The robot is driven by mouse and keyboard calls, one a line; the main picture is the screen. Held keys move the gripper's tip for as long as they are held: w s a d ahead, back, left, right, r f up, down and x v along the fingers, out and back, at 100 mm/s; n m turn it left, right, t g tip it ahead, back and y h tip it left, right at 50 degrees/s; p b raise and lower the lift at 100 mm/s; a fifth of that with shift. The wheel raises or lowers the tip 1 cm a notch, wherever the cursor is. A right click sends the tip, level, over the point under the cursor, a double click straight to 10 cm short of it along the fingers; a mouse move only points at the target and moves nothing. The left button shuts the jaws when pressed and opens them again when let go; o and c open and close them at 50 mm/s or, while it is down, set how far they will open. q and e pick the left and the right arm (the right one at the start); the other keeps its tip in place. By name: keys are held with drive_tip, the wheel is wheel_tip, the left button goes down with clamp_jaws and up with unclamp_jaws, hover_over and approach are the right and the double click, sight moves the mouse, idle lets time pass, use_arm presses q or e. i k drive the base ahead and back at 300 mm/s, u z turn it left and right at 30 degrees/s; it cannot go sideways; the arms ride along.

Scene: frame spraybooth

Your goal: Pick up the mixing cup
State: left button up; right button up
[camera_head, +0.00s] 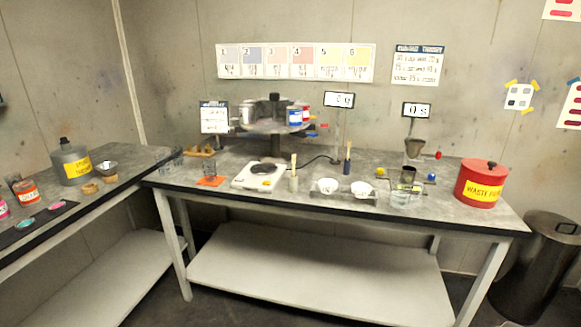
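A small clear cup (210,167) stands upright at the left part of the main workbench, on or just behind an orange mat (210,181); it looks most like the mixing cup, but I cannot be sure. A low clear container (403,199) sits near the bench's front edge on the right, and a small dark cup (408,175) stands behind it. Neither of my grippers shows in the head view.
The workbench (460,210) also bears a white scale (258,175), two white bowls (327,186) on a stand, upright brushes, a round rack of cans and a red waste can (482,183). A side bench (128,172) is at left; a dark bin (540,265) stands at right.

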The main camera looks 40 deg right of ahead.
sight(209, 165)
drive_tip(key=z, duration=0.6)
drive_tip(key=i, duration=0.95)
drive_tip(key=z, duration=0.6)
